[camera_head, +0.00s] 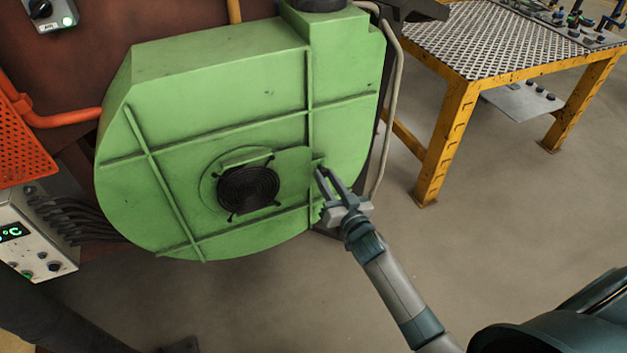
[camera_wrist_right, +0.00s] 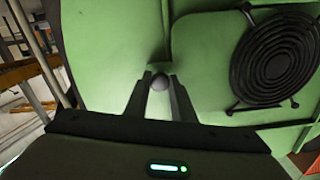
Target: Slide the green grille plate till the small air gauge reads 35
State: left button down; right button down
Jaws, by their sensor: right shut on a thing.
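The green grille plate (camera_head: 285,163) lies flat on the face of the large green blower housing (camera_head: 225,90), beside a round black grille (camera_head: 248,189). In the right wrist view the plate (camera_wrist_right: 210,62) has a small grey knob (camera_wrist_right: 158,82) at its edge. My right gripper (camera_head: 324,176) is at the plate's right end, with its fingers shut on that knob. A small box with a dark round dial (camera_head: 40,8) is at the top left; its label looks like AIR, but I cannot make out a reading. My left gripper is not in view.
An orange perforated panel (camera_head: 20,145) and a control box with a °C display (camera_head: 14,232) stand at the left. A yellow-legged metal table (camera_head: 500,40) is at the upper right. A pale pipe (camera_head: 392,110) runs beside the housing.

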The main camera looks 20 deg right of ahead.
jog(key=c, duration=1.5)
grip_release()
jog(key=shift+s, duration=0.1)
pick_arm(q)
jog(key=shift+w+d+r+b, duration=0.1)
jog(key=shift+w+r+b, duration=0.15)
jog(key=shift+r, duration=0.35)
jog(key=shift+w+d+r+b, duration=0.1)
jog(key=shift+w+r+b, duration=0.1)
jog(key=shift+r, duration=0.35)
pick_arm(e)
jog(key=s, duration=1.7)
jog(key=shift+s+d, duration=0.1)
jog(key=shift+d, duration=0.2)
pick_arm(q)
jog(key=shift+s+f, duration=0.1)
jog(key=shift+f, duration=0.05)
pick_arm(e)
jog(key=shift+f, duration=0.1)
